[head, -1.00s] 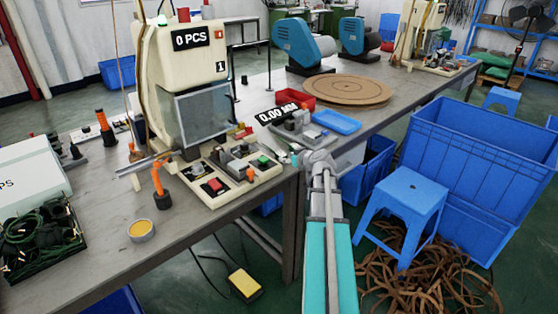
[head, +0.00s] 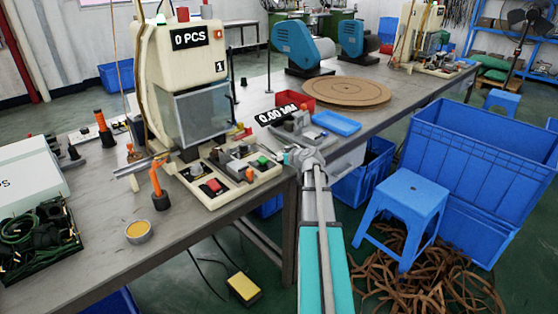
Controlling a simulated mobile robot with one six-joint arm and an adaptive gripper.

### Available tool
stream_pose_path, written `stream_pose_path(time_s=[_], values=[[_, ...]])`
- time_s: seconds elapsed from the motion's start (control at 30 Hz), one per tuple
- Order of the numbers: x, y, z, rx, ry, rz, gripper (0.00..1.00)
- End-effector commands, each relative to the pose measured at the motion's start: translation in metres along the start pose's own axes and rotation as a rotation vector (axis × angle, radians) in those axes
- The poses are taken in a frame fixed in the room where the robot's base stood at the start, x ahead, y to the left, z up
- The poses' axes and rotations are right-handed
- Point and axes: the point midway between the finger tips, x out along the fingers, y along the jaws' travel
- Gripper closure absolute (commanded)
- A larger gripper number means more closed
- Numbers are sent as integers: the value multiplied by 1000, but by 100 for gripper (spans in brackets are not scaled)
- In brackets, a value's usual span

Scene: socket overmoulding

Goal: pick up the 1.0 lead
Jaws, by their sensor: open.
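Dark green and black leads (head: 42,236) lie coiled in a black tray (head: 72,246) on the bench at the far left. I cannot tell which one is the 1.0 lead, as no such marking is readable. My gripper (head: 294,157) is at the end of my arm, over the bench's front edge, right of the moulding machine's control panel and in front of the 0.00 MM gauge. It is far to the right of the tray. It is open, small in view and partly hidden by my wrist; no lead shows in it.
The moulding machine (head: 186,75), its control panel (head: 218,187), an orange-handled tool (head: 158,187) and a small round tin (head: 139,231) stand on the bench (head: 185,238). A blue stool (head: 408,190) and large blue bin (head: 480,160) stand on the right floor.

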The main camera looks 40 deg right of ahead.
Motion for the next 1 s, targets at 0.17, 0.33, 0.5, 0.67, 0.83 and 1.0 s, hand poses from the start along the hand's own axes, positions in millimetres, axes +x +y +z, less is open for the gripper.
stream_pose_path(time_s=[0.17,0.33,0.5,0.67,0.83,1.0], values=[[5,-1,0,0,0,0,40],[5,-1,0,0,0,0,40],[5,-1,0,0,0,-1,40],[5,-1,0,0,0,-1,46],[5,-2,0,0,0,-1,77],[5,-2,0,0,0,-2,100]])
